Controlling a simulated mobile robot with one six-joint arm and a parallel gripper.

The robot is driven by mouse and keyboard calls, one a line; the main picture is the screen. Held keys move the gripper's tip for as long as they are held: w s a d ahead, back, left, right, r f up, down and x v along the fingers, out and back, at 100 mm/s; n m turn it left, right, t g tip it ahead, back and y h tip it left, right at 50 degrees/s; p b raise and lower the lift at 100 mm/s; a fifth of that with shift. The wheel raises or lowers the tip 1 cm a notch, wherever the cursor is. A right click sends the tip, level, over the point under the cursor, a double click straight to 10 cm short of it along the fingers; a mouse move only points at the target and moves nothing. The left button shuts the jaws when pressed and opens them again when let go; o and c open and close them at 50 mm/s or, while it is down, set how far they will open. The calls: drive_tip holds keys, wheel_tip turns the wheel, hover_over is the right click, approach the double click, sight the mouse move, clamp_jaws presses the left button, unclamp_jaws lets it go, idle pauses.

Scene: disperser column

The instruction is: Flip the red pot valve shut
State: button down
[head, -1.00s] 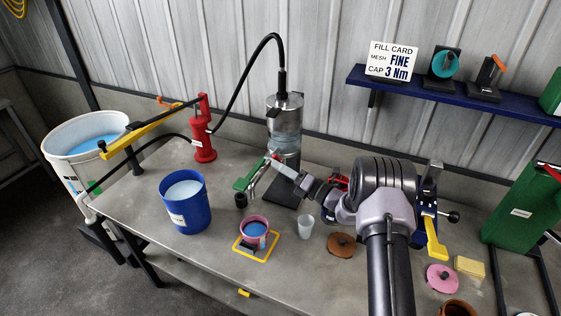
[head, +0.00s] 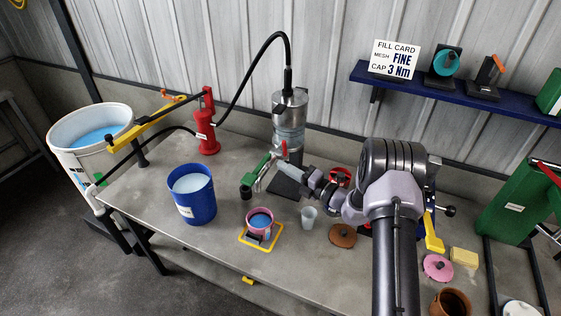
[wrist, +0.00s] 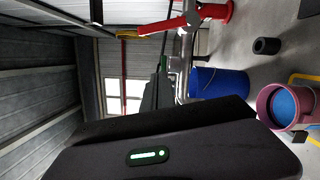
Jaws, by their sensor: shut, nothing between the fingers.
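The silver pot (head: 290,112) of the disperser column stands at the back of the bench. The small red valve lever (head: 284,149) shows just below it, pointing up.
A blue bucket (head: 192,205), a pink pot (head: 260,222) on a yellow frame (head: 247,243) and a clear cup (head: 308,216) stand in front of the outlet. A red hand pump (head: 206,130) is at the left. A brown lid (head: 342,236) lies under my arm.

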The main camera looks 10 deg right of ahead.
drive_tip(key=v, duration=0.8)
drive_tip(key=shift+w+d, duration=0.25)
drive_tip(key=shift+d, duration=0.25)
